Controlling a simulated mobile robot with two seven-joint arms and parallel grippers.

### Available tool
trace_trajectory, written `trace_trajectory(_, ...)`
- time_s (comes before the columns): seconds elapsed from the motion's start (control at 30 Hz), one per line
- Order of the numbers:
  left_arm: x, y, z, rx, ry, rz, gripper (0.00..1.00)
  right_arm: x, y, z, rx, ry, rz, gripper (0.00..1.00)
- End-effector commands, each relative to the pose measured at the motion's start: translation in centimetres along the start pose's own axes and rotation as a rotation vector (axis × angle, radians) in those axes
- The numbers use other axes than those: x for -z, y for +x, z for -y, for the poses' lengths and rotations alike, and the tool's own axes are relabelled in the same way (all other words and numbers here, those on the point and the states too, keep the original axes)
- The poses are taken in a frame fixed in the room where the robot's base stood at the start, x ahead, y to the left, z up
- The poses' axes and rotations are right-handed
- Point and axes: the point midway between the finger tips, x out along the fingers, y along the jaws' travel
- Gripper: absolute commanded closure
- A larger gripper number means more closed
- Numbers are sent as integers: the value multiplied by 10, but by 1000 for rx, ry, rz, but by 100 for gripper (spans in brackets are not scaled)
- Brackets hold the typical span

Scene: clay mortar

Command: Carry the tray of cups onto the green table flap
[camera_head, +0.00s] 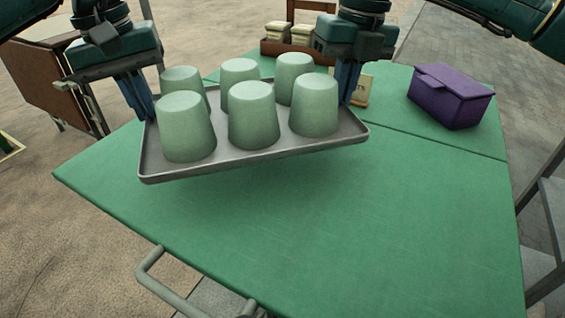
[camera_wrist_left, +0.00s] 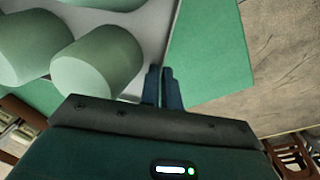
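A grey metal tray (camera_head: 240,166) carries several pale green cups (camera_head: 254,115), standing upside down in two rows. The tray hangs above the green table flap (camera_head: 380,220), with a shadow beneath it, and looks slightly tilted in the head view. My left gripper (camera_head: 146,112) is shut on the tray's left rim. My right gripper (camera_head: 346,98) is at the tray's right rim and appears shut on it, its tips partly hidden by a cup. In the left wrist view, the left fingers (camera_wrist_left: 163,86) are close together at the tray edge, beside the cups (camera_wrist_left: 98,62).
A purple lidded box (camera_head: 450,98) stands on the green surface beyond a seam at the right. A small card (camera_head: 362,90) and a wooden caddy (camera_head: 288,46) are behind the tray. A metal rail (camera_head: 180,295) juts out at the front edge. The flap's front and right are clear.

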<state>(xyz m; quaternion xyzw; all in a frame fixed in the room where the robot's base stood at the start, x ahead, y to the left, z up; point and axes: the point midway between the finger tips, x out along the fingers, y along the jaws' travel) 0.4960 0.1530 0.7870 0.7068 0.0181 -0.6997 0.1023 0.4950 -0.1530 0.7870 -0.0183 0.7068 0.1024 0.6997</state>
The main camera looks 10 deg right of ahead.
Motion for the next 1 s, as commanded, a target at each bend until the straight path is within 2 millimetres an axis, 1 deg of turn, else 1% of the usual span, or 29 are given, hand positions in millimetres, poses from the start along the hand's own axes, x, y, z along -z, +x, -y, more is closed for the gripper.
trace_trajectory(0.03, 1, -1, 3, 5, -3, 0, 100, -1, -1, 4, 4, 11, 2, 100)
trace_trajectory(0.27, 1, 4, 3, 5, -3, 0, 100, -1, 4, 4, 4, 12, 2, 100)
trace_trajectory(0.8, 1, 37, 7, 5, -3, 0, 100, -1, 37, 8, 4, 12, 2, 100)
trace_trajectory(1.0, 1, 45, 8, 5, -3, 0, 100, -1, 45, 9, 5, 12, 2, 100)
